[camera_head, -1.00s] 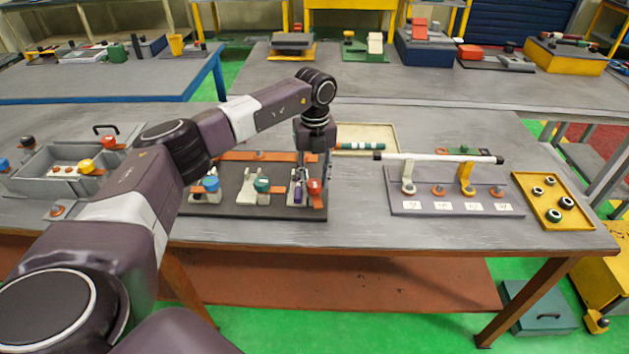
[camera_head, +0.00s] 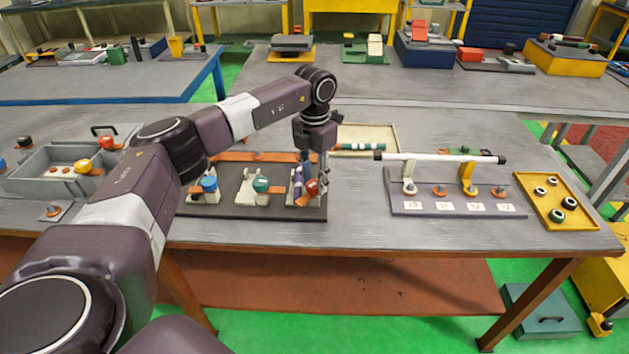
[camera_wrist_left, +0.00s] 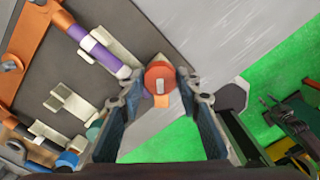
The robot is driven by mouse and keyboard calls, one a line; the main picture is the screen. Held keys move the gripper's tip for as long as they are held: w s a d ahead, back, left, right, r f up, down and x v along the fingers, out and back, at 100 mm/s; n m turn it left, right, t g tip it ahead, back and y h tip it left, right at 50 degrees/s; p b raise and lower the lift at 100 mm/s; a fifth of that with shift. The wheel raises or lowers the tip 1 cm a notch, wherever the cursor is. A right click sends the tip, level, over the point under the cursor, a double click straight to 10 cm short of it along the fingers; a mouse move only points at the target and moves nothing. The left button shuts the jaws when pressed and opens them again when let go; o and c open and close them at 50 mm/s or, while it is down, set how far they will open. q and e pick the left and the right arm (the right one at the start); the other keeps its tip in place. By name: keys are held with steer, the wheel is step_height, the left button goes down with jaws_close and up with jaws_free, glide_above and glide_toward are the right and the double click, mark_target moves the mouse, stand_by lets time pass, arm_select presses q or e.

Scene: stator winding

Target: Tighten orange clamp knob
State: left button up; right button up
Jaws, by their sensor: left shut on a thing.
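The orange clamp knob (camera_head: 312,187) is at the right end of the dark fixture board (camera_head: 228,212), beside an upright-looking purple-banded piece (camera_head: 298,183) on a pale support. In the left wrist view the round orange knob (camera_wrist_left: 159,76) sits between the fingertips. My left gripper (camera_head: 319,184) comes down from above and is shut on the knob. The purple piece (camera_wrist_left: 97,50) lies to the knob's left in the wrist view. Part of the knob is hidden by the fingers in the head view. My right gripper is not in view.
A fixture with a white bar (camera_head: 440,158) and a yellow tray (camera_head: 555,212) lie to the right. The table between board and bar fixture is clear.

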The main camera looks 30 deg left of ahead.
mark_target(314, 183)
arm_select(q)
steer(key=m, duration=0.4)
steer(key=shift+w+a+r+m, duration=0.1)
steer(key=shift+w+r+m, duration=0.15)
steer(key=shift+r+m, duration=0.05)
steer(key=shift+m+b, duration=0.45)
steer(key=shift+m, duration=1.55)
steer(key=shift+r, duration=0.1)
steer(key=o, duration=0.9)
steer(key=shift+o, duration=1.1)
steer(key=shift+s, duration=0.15)
step_height(314, 183, up, 12)
